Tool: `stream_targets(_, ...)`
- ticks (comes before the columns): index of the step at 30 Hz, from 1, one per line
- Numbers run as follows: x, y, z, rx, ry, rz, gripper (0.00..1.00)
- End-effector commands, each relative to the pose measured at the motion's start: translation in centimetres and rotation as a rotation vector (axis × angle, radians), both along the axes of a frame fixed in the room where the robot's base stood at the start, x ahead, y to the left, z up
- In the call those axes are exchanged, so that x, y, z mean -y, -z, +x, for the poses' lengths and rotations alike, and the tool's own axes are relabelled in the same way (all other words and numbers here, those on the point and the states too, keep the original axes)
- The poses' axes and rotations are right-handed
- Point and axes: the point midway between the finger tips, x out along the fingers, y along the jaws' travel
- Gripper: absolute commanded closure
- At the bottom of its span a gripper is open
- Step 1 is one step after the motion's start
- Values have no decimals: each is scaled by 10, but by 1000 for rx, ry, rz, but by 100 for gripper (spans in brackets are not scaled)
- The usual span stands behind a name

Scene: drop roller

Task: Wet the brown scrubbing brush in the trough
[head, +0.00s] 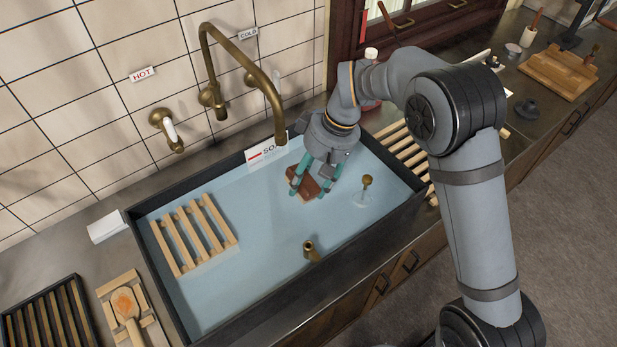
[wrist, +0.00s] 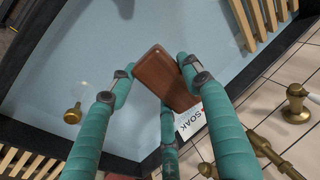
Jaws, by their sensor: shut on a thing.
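The brown scrubbing brush (head: 303,184) is a reddish-brown block held between the teal fingers of my gripper (head: 316,178), over the trough. The trough (head: 405,178) is a dark-rimmed basin of pale blue water, and the brush is in its back right half. In the wrist view the brush (wrist: 166,78) sits tilted between the teal fingers of my gripper (wrist: 155,80), which are shut on it. Its bristles are hidden. I cannot tell whether its lower side touches the water.
A wooden slatted rack (head: 192,235) lies at the trough's left end. A brass knob (head: 367,181) and a brass pipe (head: 311,249) stand up in the trough. The brass faucet (head: 262,85) arches over the back edge, near a SOAK sign (head: 264,153). The trough's middle is clear.

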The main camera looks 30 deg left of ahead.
Motion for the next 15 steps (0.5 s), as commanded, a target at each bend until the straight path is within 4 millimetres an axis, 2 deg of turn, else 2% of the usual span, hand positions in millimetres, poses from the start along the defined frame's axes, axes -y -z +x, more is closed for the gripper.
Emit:
stream_targets(1, 0, 11, 0, 0, 0, 0, 73)
stream_targets(15, 0, 62, 0, 0, 1, 0, 73)
